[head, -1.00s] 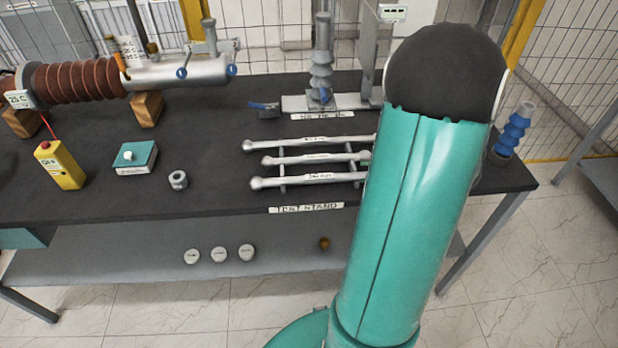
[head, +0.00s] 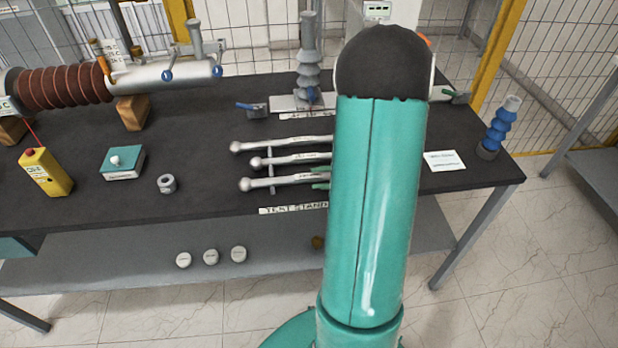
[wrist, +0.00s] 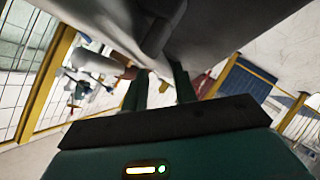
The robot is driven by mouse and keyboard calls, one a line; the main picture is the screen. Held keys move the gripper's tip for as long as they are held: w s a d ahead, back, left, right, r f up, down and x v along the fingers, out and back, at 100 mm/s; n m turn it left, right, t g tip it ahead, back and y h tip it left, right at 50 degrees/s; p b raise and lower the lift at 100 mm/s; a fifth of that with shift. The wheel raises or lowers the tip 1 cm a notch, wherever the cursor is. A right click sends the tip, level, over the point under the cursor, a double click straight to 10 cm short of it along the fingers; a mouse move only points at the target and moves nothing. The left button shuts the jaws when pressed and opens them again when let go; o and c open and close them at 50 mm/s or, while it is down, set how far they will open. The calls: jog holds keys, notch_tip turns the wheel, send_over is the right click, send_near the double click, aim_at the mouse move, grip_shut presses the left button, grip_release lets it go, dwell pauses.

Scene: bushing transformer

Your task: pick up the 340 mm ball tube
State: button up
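Three pale grey ball-ended tubes lie side by side on a low rack on the dark table in the head view: a back tube (head: 285,143), a middle tube (head: 292,159) and a front tube (head: 285,181). Their labels are too small to read, so I cannot tell which is the 340 mm one. My arm hides their right ends. My gripper (head: 321,178) shows only as green fingertips beside my arm, around the front tube's right part. In the wrist view my gripper's two fingers (wrist: 159,82) stand apart, below a large, close, blurred grey surface.
A TEST STAND label (head: 293,209) lies at the table's front edge. A grey nut-like ring (head: 166,183), a teal box (head: 122,161) and a yellow device (head: 45,172) stand left. A blue insulator (head: 500,128) stands right. A grey post insulator (head: 308,65) rises behind the tubes.

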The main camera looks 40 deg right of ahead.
aim_at(309, 178)
jog(key=shift+x, duration=1.25)
grip_shut()
jog(key=shift+r, duration=0.1)
